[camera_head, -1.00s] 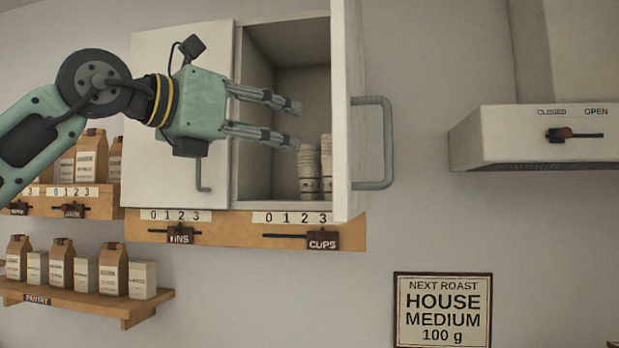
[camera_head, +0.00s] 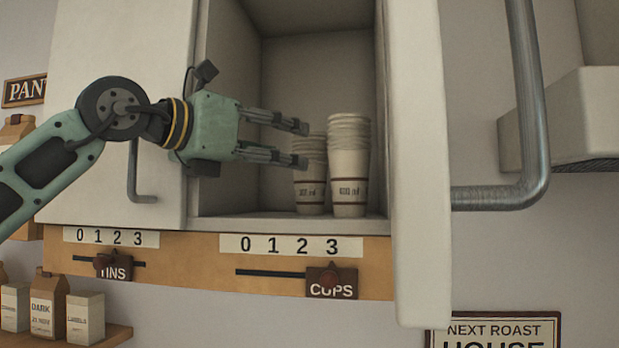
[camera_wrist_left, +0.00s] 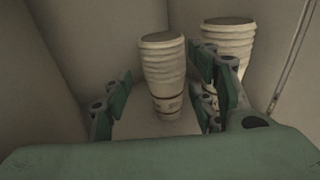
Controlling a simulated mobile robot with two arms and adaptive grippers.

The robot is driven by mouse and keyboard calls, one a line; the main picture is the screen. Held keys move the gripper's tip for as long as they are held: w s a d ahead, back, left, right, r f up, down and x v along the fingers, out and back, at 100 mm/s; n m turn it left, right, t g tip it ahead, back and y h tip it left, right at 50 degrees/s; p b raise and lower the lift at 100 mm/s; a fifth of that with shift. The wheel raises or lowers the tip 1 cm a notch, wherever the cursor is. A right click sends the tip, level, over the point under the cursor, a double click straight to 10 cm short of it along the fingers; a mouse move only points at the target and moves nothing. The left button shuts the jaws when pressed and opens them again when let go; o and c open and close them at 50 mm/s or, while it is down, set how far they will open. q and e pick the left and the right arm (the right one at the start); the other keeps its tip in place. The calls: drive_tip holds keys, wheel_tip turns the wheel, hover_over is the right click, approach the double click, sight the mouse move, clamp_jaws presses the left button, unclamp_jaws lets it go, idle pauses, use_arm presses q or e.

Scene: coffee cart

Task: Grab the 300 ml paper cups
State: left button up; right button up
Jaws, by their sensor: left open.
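Two stacks of paper cups stand upright in the open cupboard. The shorter left stack (camera_head: 310,194) has a label that looks like 300 ml, though it is blurred. The taller right stack (camera_head: 349,165) has a label I cannot read surely. My left gripper (camera_head: 303,145) is open and empty, its fingertips at the upper part of the left stack. In the left wrist view the left stack (camera_wrist_left: 163,75) shows between the open fingers, with no clear contact. The other stack (camera_wrist_left: 230,40) is partly hidden behind the right finger. My right gripper is out of view.
The open cupboard door (camera_head: 420,170) with its metal handle (camera_head: 535,130) stands right of the cups. A closed door (camera_head: 105,110) is on the left. Below are number strips and a CUPS slider (camera_head: 331,283) at the 3 end. A hood (camera_head: 560,120) is at right.

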sight(297, 151)
use_arm(q)
drive_tip(key=shift+w+d+r+p, duration=0.2)
drive_tip(key=shift+w+d+p, duration=0.1)
drive_tip(key=shift+d, duration=0.15)
drive_tip(key=p+x, duration=0.3)
drive_tip(key=x, duration=0.1)
drive_tip(key=shift+d+f, duration=0.15)
drive_tip(key=shift+w+d+f, duration=0.15)
drive_tip(key=shift+w+d, duration=0.1)
drive_tip(key=shift+s+a, duration=0.1)
drive_tip(key=shift+s, duration=0.05)
drive_tip(key=shift+c, duration=1.3)
drive_tip(key=c, duration=0.6)
